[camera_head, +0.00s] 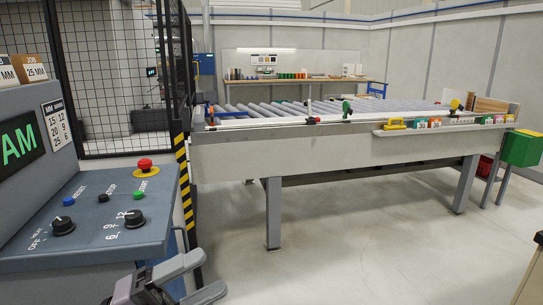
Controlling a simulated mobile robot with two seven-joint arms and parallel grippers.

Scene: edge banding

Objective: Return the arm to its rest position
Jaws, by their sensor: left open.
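My left gripper (207,278) shows at the bottom of the head view, left of centre. Its two grey fingers are spread apart with nothing between them. It is in front of the control console (90,215), just off its lower right corner, and over the floor. I cannot tell whether it touches the console. My right gripper is not in the view.
The console carries a red stop button (145,164) and black knobs (63,226). A yellow-black striped post (184,190) stands beside it. A long roller table (330,155) stands behind. A green bin (521,149) is at the right. The middle floor (370,250) is clear.

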